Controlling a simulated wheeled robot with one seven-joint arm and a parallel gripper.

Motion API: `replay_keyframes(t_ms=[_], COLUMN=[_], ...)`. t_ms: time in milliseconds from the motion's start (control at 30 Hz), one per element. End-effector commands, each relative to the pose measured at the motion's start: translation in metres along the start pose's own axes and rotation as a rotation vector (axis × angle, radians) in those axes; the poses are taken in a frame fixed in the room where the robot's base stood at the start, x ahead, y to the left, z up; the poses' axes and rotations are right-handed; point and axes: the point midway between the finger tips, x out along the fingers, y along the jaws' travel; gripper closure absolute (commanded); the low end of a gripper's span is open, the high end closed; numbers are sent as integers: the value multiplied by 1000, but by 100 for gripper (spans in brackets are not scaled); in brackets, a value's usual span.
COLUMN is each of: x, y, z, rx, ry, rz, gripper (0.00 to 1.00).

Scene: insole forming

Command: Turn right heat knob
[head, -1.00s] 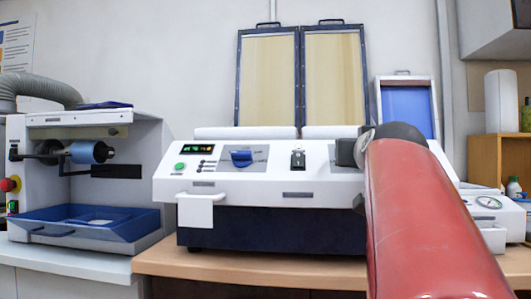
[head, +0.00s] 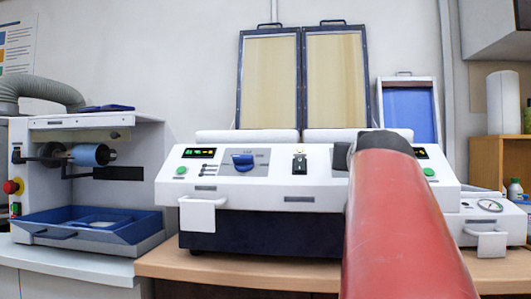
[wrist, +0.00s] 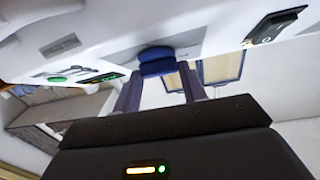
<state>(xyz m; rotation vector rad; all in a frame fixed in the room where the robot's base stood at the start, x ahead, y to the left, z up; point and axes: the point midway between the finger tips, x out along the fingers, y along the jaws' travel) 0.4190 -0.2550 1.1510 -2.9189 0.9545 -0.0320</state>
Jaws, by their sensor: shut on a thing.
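The right heat knob (wrist: 157,62) is blue and shows in the wrist view on a grey plate of the white panel. My gripper (wrist: 160,82) is shut on this knob, with one dark finger on each side of it. In the head view my red arm covers the right knob and the gripper's fingers. The white forming machine (head: 310,185) stands on the bench, and its left blue knob (head: 243,162) is in plain view.
A black rocker switch (wrist: 275,25) is to the right of the knob in the wrist view; a green button (wrist: 56,79) is to its left. A white handle (head: 198,213) sticks out at the machine's front left. A grinder with a blue tray (head: 90,225) stands at left.

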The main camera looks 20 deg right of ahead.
Motion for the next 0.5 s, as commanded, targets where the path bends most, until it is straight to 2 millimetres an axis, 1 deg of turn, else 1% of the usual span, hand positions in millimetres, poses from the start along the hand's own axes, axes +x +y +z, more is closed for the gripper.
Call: replay_keyframes(t_ms=[33,500], x=[0,1], y=[1,-4], z=[-3,-1], rx=[15,267], ry=[-2,2], rz=[27,317], gripper=[81,81])
